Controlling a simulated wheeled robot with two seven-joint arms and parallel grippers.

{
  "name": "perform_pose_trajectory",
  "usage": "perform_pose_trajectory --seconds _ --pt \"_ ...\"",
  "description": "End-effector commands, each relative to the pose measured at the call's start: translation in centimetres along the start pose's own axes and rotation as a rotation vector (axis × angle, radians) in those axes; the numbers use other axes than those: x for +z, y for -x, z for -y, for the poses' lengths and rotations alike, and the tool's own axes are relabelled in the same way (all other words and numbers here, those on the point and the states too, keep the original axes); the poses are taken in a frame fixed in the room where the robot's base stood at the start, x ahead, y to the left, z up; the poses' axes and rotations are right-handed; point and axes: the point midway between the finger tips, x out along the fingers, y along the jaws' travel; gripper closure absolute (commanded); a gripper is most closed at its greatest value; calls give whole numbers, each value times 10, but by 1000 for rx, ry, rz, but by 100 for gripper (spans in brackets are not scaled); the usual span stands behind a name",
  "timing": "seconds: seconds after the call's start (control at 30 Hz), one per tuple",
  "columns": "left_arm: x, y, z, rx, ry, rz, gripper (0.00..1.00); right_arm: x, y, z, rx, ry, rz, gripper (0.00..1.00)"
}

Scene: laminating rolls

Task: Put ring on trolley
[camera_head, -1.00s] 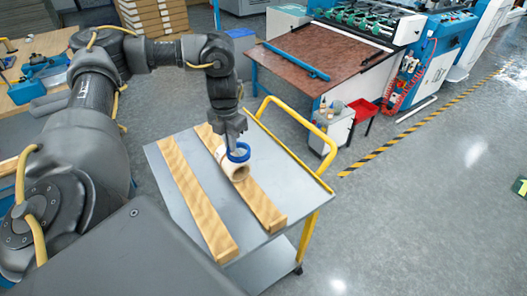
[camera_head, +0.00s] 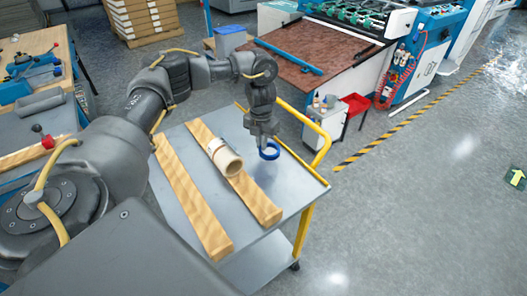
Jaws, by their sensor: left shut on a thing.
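A blue ring (camera_head: 269,151) is held by my left gripper (camera_head: 267,141), which is shut on it. The ring is at or just above the trolley's grey top, to the right of the right wooden bar; I cannot tell whether it touches. The trolley (camera_head: 205,213) has a flat grey top and a yellow handle (camera_head: 318,158). A cream roll (camera_head: 226,158) lies across the right wooden bar (camera_head: 254,198), left of the ring and apart from it. My right gripper is not in view.
A second wooden bar (camera_head: 187,197) lies on the trolley's left side. Behind the trolley stand a brown-topped machine table (camera_head: 330,52), a small white cabinet (camera_head: 326,118) and a red bin (camera_head: 357,103).

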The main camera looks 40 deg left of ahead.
Motion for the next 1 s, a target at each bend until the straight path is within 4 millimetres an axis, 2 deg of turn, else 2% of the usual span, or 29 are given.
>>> perform_pose_trajectory --seconds 0.17,0.3,0.43,0.87,0.9,1.0 --pt "2 -4 2 -1 -2 -1 100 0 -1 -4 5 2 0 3" --pt "4 -24 3 -1 1 -6 100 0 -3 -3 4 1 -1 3" --pt "5 -37 3 -1 1 -3 100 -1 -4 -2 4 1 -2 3" --pt "5 -42 3 0 -1 -1 100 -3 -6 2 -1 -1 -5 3" --pt "5 -41 3 0 -1 -1 88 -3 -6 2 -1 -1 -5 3" --pt "5 -41 3 0 -1 -1 75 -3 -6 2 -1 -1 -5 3"
